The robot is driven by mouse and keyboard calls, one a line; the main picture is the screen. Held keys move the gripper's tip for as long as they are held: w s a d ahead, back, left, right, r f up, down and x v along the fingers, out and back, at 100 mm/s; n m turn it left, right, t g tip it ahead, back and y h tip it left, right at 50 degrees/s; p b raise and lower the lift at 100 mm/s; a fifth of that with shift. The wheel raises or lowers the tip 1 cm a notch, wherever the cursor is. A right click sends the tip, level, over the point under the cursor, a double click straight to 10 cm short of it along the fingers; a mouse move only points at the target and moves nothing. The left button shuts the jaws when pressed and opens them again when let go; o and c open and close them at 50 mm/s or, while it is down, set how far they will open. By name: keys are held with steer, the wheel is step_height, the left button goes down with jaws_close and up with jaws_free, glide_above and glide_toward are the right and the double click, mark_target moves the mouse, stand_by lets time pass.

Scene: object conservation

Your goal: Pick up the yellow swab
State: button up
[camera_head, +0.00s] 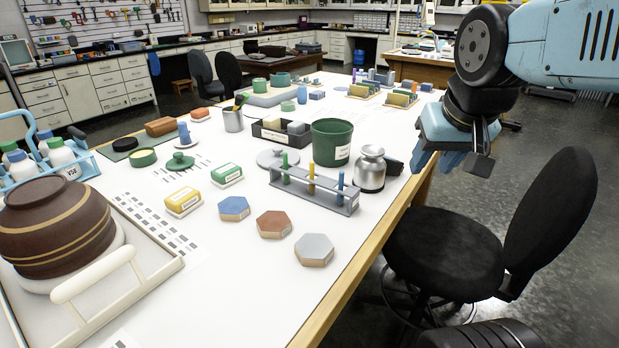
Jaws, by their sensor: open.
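The yellow swab (311,174) stands upright in the middle of a grey rack (318,195) on the white table. A green swab (285,162) stands to its left in the rack and a blue swab (340,184) to its right. The lower ends of the swabs are partly hidden by the rack. My gripper (452,160) hangs open at the upper right, beyond the table's right edge, and is apart from the rack. No object shows between its fingers.
A silver jar (371,170) and a green pot (331,143) stand close behind the rack. Hexagonal blocks (314,250) lie in front of it. A tray (150,265) with a brown bowl (55,228) is at left. A black chair (445,250) stands beside the table's right edge.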

steer(key=w+a+r+m+g+h, duration=0.1)
steer(key=w+a+m, duration=0.1)
steer(key=w+a, duration=0.75)
steer(key=m, duration=0.2)
glide_toward(311, 162)
steer(key=shift+h, duration=0.3)
steer(key=x, duration=0.6)
steer(key=shift+s+a+f, duration=0.1)
steer(key=shift+s+f, duration=0.05)
steer(key=shift+f, duration=0.05)
steer(key=shift+x, duration=2.4)
steer(key=shift+r, duration=0.1)
steer(key=shift+a, duration=0.1)
jaws_close()
